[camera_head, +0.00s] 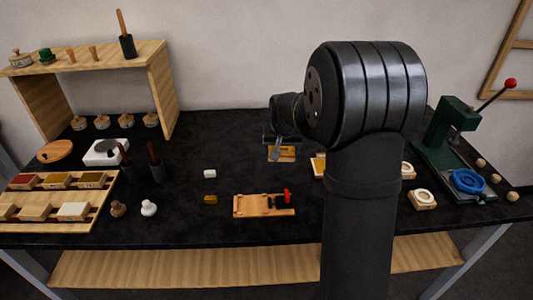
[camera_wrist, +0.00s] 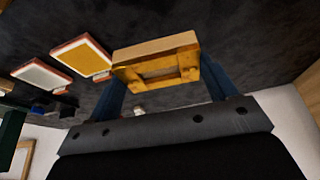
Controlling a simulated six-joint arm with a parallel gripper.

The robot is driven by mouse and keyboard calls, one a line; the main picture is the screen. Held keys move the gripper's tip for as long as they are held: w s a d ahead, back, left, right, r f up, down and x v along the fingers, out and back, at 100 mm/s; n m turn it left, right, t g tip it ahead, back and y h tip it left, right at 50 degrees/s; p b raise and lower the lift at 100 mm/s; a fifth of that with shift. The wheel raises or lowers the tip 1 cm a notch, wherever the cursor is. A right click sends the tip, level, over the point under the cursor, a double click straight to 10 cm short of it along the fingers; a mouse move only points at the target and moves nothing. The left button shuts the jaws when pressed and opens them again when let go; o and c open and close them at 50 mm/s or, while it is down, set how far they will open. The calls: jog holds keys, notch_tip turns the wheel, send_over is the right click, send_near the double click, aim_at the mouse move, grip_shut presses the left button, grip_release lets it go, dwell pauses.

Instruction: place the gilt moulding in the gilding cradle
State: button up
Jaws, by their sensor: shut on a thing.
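My gripper (camera_head: 281,143) is above the back middle of the dark table, partly hidden by my arm. It is shut on the gilt moulding (camera_head: 284,155), a wooden block with a golden, notched face. In the wrist view the gilt moulding (camera_wrist: 157,63) spans between the two blue-grey fingers of my gripper (camera_wrist: 165,88). A wooden board with a red-handled clamp (camera_head: 254,206), which looks like the gilding cradle, lies at the front middle of the table. It is apart from my gripper, nearer the front edge and slightly left.
A small golden block (camera_head: 210,199) and a white block (camera_head: 210,174) lie left of the board. Wooden trays of coloured blocks (camera_head: 57,198) and a wooden shelf (camera_head: 160,90) are on the left. A green lever press (camera_head: 450,140) stands right.

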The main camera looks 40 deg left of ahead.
jog(key=shift+w+d+r, duration=0.3)
jog(key=shift+d+r, duration=0.2)
jog(key=shift+d, duration=0.2)
jog(key=w+d+f+m+h, duration=0.1)
jog(key=w+d+m, duration=0.3)
jog(key=d, duration=0.6)
jog(key=w+d+f+m+t+h, duration=0.1)
jog(key=w+d, duration=0.5)
jog(key=d, duration=0.5)
jog(key=w+d+f+m+h, duration=0.1)
jog(key=w+d+m, duration=0.3)
jog(key=d, duration=0.6)
jog(key=w+d+f+m+h, duration=0.1)
jog(key=d+m, duration=0.1)
jog(key=d, duration=1.1)
jog(key=shift+d, duration=0.15)
